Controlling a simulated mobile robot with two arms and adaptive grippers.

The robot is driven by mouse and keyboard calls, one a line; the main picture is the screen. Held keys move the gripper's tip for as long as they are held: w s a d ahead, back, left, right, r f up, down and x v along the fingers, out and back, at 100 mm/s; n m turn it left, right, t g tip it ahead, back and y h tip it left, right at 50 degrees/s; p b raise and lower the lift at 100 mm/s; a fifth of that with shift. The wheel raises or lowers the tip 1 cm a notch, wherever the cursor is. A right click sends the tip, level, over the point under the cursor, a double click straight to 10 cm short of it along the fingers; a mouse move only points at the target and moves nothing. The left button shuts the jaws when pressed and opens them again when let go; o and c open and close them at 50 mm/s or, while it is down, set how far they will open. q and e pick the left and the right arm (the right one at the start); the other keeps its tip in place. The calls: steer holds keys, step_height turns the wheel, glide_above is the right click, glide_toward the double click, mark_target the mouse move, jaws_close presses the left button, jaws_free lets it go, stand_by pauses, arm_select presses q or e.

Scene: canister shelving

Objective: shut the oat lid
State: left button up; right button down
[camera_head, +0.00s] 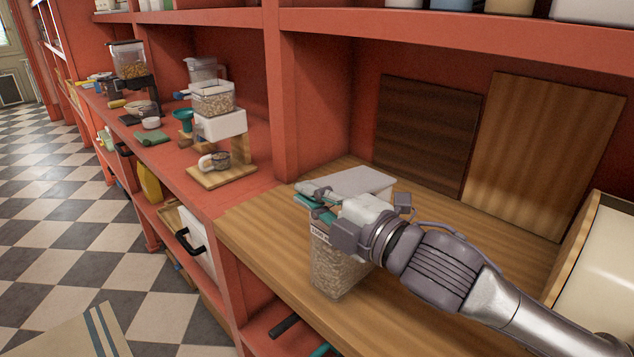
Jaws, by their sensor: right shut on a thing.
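The oat canister (338,272) is a clear, squarish container filled with pale flakes, with a label near its top. It stands on the wooden counter. Its pale grey lid (362,181) shows at the top, behind my gripper, and teal edging shows at the rim. My left gripper is out of view.
Two wooden boards (425,130) lean on the back wall. A cream container (600,265) stands at the right. A red upright post (287,105) divides this bay from the left shelf, which holds a dispenser (130,62) and a scale-like stand (220,124). Bare counter lies left of the canister.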

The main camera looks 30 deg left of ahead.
steer(key=shift+s+f+n+b, duration=0.1)
steer(key=shift+f+n+b, duration=0.5)
steer(key=shift+f+n, duration=0.7)
steer(key=shift+f+m, duration=0.3)
steer(key=shift+f, duration=0.1)
steer(key=c, duration=1.3)
jaws_free()
steer(key=shift+d+r, duration=0.1)
steer(key=v, duration=1.1)
steer(key=shift+s+d, duration=0.15)
steer(key=shift+d, duration=0.25)
